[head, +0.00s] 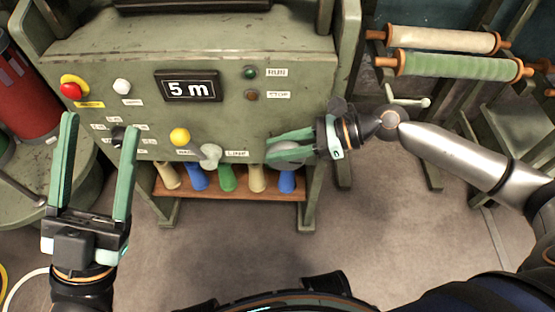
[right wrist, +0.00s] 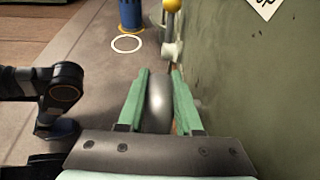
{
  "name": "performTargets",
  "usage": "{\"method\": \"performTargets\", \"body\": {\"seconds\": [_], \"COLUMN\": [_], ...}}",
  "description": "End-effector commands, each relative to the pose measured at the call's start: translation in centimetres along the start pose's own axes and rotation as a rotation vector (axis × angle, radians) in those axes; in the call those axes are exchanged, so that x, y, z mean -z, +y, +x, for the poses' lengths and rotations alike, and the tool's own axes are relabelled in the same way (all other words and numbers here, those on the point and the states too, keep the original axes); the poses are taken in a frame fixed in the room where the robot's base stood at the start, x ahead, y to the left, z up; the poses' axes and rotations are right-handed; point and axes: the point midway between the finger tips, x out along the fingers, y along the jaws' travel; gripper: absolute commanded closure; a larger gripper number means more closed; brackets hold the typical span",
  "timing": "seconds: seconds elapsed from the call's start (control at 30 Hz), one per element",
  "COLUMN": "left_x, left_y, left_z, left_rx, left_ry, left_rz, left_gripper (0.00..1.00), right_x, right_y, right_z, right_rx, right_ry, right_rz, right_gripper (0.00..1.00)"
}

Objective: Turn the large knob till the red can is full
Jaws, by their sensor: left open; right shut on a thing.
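The large grey knob (head: 284,152) is on the lower right of the green panel (head: 220,120). My right gripper (head: 270,147) is shut on it from the right, with one finger above and one below. In the right wrist view the rounded knob (right wrist: 158,105) sits between the two green fingers. A red can-like cylinder (head: 25,95) stands at the left edge, partly cut off; its inside is hidden. My left gripper (head: 97,120) is open and empty, pointing up in front of the panel's left side.
Several coloured spools (head: 227,178) are on a shelf below. Rolls (head: 455,65) hang at the right. The floor in front is clear.

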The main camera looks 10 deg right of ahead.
Motion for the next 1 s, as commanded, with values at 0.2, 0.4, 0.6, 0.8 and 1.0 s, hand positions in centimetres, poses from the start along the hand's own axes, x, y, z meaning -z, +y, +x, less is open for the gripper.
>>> {"method": "performTargets", "body": {"seconds": [0.2,0.4,0.6,0.8,1.0], "left_x": [-3.4,-3.9,-3.8,-3.8,-3.8], "left_y": [1.9,2.3,2.2,2.2,2.2], "left_z": [-2.9,-3.2,-3.2,-3.2,-3.2], "left_rx": [-0.021,-0.017,-0.012,-0.012,-0.013], "left_ry": [-0.027,-0.034,-0.034,-0.035,-0.035], "left_rz": [0.032,0.034,0.031,0.031,0.034], "left_gripper": [0.36,0.36,0.36,0.36,0.36], "right_x": [0.8,0.5,0.6,0.8,1.0], "right_y": [0.0,-0.1,-0.1,-0.1,-0.1], "right_z": [-0.3,-1.0,-1.6,-2.0,-2.2], "right_rx": [0.003,0.005,0.007,0.006,0.005], "right_ry": [-0.202,-0.394,-0.578,-0.734,-0.844], "right_rz": [0.007,0.012,0.010,0.008,0.004], "right_gripper": [1.00,1.00,1.00,1.00,1.00]}}
